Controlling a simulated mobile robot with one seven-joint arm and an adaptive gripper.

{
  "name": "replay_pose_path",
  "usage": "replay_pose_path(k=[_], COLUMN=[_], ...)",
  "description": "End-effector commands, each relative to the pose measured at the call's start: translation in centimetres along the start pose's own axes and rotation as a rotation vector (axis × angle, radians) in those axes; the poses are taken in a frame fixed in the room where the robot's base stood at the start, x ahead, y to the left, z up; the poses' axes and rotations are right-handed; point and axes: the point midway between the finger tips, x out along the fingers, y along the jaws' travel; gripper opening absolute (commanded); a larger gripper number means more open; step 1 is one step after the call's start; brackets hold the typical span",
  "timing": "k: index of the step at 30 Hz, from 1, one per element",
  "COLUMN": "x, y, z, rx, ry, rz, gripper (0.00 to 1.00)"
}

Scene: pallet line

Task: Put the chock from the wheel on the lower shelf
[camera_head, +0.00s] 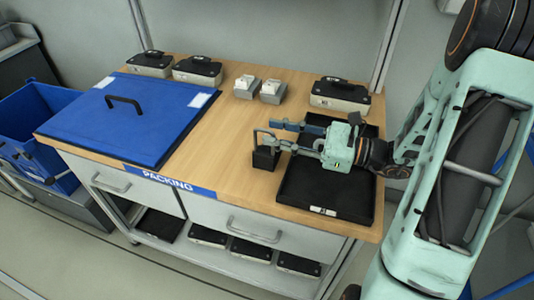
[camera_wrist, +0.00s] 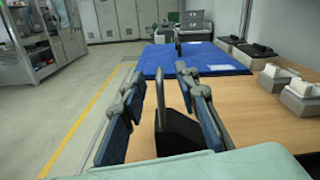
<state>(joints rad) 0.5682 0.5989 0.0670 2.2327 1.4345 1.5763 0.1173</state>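A small black block with a thin upright handle, which looks like the chock (camera_head: 264,159), stands on the wooden packing table at the left edge of a black tray. My gripper (camera_head: 279,135) reaches over the tray from the right, level with the handle. In the wrist view the chock (camera_wrist: 178,135) is between and beyond the two blue-padded fingers of my gripper (camera_wrist: 160,90). The fingers are spread, with gaps on both sides of the handle. The lower shelf (camera_head: 180,247) under the table holds several grey-and-black cases. I see no wheel.
The black tray (camera_head: 325,200) lies under my gripper. A blue lid (camera_head: 130,130) with a black handle covers the table's left side. Cases (camera_head: 340,94) and small grey boxes (camera_head: 271,93) line the back. A blue bin (camera_head: 40,115) stands left. Drawers (camera_head: 235,218) are above the shelf.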

Motion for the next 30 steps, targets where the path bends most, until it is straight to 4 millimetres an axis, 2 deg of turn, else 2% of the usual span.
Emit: replay_pose_path(k=[3, 6, 14, 22, 30], x=[1.8, 2.7, 2.9, 2.8, 2.8], y=[0.3, 0.3, 0.2, 0.2, 0.2], z=[0.1, 0.1, 0.0, 0.0, 0.0], rx=[0.000, 0.000, 0.000, 0.000, -0.001], ry=[0.000, 0.000, 0.002, 0.001, 0.002], rz=[0.003, 0.002, 0.000, 0.000, 0.000], gripper=[0.29, 0.29, 0.29, 0.00, 0.00])
